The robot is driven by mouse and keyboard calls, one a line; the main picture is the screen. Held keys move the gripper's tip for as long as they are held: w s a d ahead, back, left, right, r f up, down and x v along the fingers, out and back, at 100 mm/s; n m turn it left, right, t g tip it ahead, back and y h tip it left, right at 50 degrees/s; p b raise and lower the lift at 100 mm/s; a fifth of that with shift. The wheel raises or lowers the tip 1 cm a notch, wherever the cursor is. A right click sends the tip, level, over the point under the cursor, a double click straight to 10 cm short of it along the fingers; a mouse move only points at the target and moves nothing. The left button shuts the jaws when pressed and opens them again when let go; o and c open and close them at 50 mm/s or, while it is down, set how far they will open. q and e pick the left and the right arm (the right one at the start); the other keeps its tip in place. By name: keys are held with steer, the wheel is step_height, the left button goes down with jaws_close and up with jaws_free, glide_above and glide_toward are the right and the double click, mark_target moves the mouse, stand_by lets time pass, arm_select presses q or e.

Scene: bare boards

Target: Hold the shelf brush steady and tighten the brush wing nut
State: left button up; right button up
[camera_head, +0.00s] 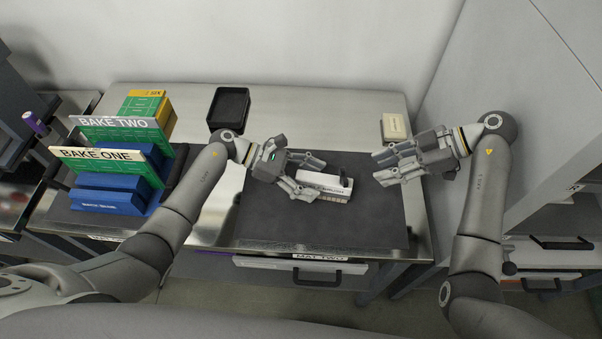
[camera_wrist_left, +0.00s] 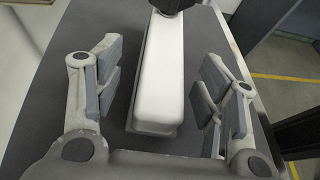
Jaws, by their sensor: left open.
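The shelf brush (camera_head: 328,186) is a white block with pale bristles along its near lower edge, lying on the dark mat (camera_head: 370,222). It also shows in the left wrist view (camera_wrist_left: 163,75) as a long white block. A dark upright part (camera_head: 346,183) stands at its right end; I cannot make out the wing nut's shape on it. My left gripper (camera_head: 317,178) is open at the brush's left end, with one finger on each side of the block, apart from it. My right gripper (camera_head: 377,168) is right of the brush, apart from it; its fingers point left.
A black tray (camera_head: 229,108) stands at the back. Blue racks (camera_head: 112,194) with green boards marked BAKE ONE and BAKE TWO stand at the left. A beige block (camera_head: 394,127) lies behind my right gripper. The near part of the mat is clear. A grey cabinet (camera_head: 560,130) bounds the right.

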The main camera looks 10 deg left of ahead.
arm_select(q)
steer(key=c, duration=1.2)
steer(key=o, duration=1)
steer(key=shift+o, duration=0.2)
steer(key=c, duration=1.1)
steer(key=shift+o, duration=0.2)
